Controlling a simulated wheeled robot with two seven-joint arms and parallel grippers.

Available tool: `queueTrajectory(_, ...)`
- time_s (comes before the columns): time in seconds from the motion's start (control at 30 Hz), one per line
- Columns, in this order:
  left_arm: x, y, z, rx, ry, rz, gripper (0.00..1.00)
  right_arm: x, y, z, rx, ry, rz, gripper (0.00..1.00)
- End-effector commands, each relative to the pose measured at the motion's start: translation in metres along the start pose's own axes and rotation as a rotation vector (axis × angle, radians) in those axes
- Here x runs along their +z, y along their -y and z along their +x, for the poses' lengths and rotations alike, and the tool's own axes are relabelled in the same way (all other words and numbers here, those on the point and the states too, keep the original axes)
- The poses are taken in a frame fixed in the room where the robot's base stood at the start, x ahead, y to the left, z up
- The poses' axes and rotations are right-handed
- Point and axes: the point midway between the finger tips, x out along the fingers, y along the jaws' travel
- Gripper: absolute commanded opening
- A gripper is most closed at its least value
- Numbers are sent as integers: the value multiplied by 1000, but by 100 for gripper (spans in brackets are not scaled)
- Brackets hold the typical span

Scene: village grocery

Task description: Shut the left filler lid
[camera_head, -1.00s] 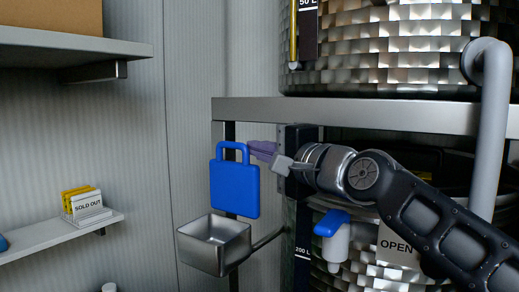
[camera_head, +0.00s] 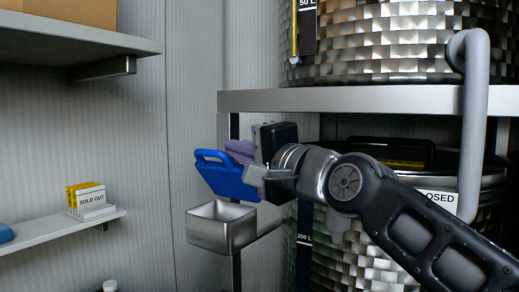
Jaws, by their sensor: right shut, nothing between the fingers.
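The blue filler lid (camera_head: 226,182), a flat plate with a loop handle, leans forward over an open steel filler box (camera_head: 222,228). It is tilted, and a gap shows between lid and box. My right gripper (camera_head: 238,150) has purple fingers, shut and empty, at the upper back side of the lid. The lid hides part of the fingers, and I cannot tell for sure whether they touch it. My left gripper is not in view.
A steel frame bar (camera_head: 370,99) runs above my right arm. A large patterned tank (camera_head: 380,45) stands above it and another below. A grey pipe (camera_head: 473,130) is at right. A wall shelf (camera_head: 60,228) at left holds a sold-out card stand (camera_head: 88,198).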

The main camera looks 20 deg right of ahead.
Motion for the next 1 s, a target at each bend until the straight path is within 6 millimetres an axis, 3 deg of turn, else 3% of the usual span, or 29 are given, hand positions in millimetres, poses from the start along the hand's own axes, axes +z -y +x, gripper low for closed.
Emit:
queueTrajectory(0.03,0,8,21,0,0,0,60,6,-16,-2,-16,1,-40,0)
queueTrajectory(0.17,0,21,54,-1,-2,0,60,20,-26,-7,-71,5,-165,0)
queueTrajectory(0.47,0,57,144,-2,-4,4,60,47,-50,-18,-269,7,-633,0)
queueTrajectory(0.6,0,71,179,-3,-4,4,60,53,-60,-21,-308,0,-740,0)
queueTrajectory(0.8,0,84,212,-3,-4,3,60,62,-74,-26,-356,-1,-868,0)
queueTrajectory(1.0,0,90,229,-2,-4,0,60,67,-86,-27,-353,-1,-865,0)
